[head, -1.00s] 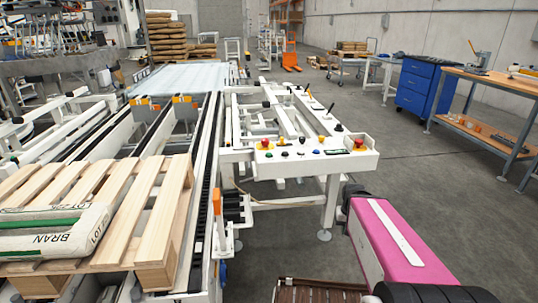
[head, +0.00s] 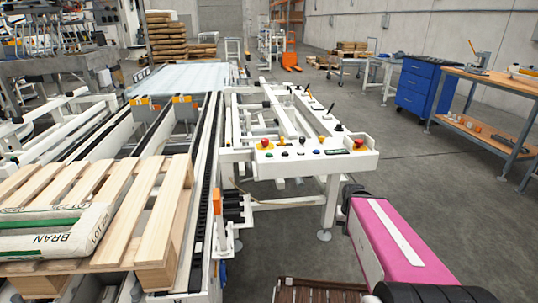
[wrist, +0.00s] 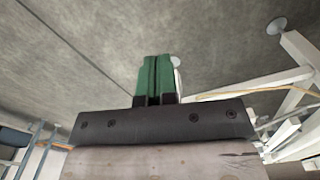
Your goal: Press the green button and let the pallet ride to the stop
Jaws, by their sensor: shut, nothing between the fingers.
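A wooden pallet (head: 152,225) lies on the conveyor (head: 207,190) at the lower left, with a white and green bag marked BRAN (head: 50,238) on it. A white control panel (head: 325,163) stands right of the conveyor. A small green button (head: 268,155) appears near its front left, close to a red mushroom button on yellow; it is tiny in the picture. Two orange-topped blocks (head: 183,99) stand across the conveyor ahead of the pallet. My gripper (wrist: 156,80) has green fingers, shut and empty, over grey floor in the wrist view. It is hidden in the head view.
Another red button (head: 358,143), levers and several black knobs stand on the panel. White frame legs (head: 330,200) stand below it. A blue cabinet (head: 415,88) and a workbench (head: 500,85) are at the right. The floor between is clear.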

